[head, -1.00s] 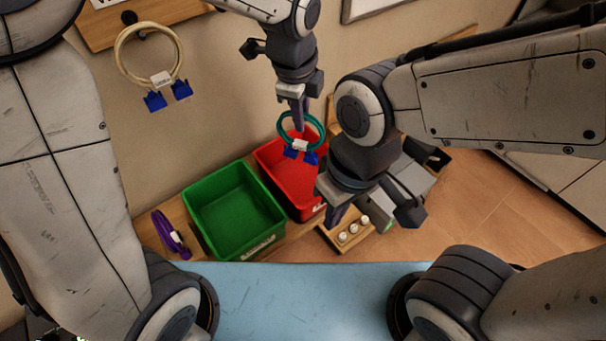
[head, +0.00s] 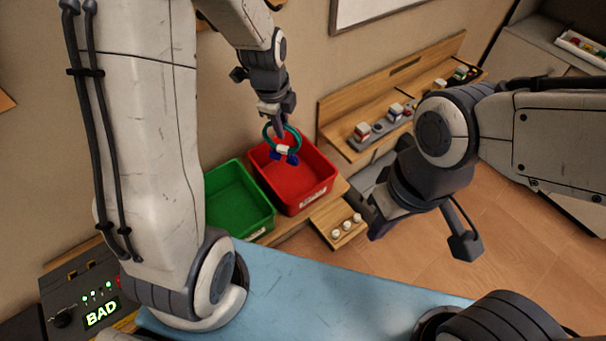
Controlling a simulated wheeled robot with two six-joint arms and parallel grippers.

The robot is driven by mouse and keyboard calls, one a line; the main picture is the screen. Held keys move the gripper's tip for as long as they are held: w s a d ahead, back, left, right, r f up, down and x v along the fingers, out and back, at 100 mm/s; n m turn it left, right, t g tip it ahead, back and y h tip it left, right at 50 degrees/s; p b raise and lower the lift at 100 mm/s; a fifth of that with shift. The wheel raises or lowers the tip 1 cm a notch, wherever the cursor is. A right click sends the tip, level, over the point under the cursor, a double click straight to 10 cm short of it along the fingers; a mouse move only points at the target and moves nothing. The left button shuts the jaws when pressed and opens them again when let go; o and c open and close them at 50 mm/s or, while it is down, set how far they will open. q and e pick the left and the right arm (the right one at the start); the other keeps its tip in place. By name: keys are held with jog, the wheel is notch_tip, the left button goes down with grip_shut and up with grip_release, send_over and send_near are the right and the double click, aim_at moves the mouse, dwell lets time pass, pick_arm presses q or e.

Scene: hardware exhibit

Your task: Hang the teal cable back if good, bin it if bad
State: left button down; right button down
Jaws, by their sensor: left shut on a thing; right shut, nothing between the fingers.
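The teal cable (head: 294,138) is a coiled loop with blue connectors and a white tag. My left gripper (head: 281,122) is shut on it and holds it hanging in front of the red bin (head: 318,179), seen over the bin's back left part. The green bin (head: 262,208) stands left of the red bin, partly hidden by my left arm. A tester (head: 60,298) at the lower left has a lit display reading BAD (head: 101,313). My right gripper (head: 377,224) is shut and empty, right of the bins.
A wooden tray with several white round pieces (head: 338,236) sits right of the red bin. A wooden shelf (head: 345,106) with small items is on the wall behind. The blue tabletop (head: 310,290) in front is clear. Wooden floor is open at the right.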

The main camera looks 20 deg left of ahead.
aim_at(284, 148)
pick_arm(q)
notch_tip(284, 148, down, 6)
jog(key=b, duration=0.4)
jog(key=shift+d+r, duration=0.1)
jog(key=c, duration=0.7)
grip_release()
jog(key=r, duration=0.3)
jog(key=s+r+b, duration=0.1)
jog(key=r, duration=0.3)
jog(key=s+r+b, duration=0.1)
jog(key=r, duration=0.2)
jog(key=shift+r, duration=0.2)
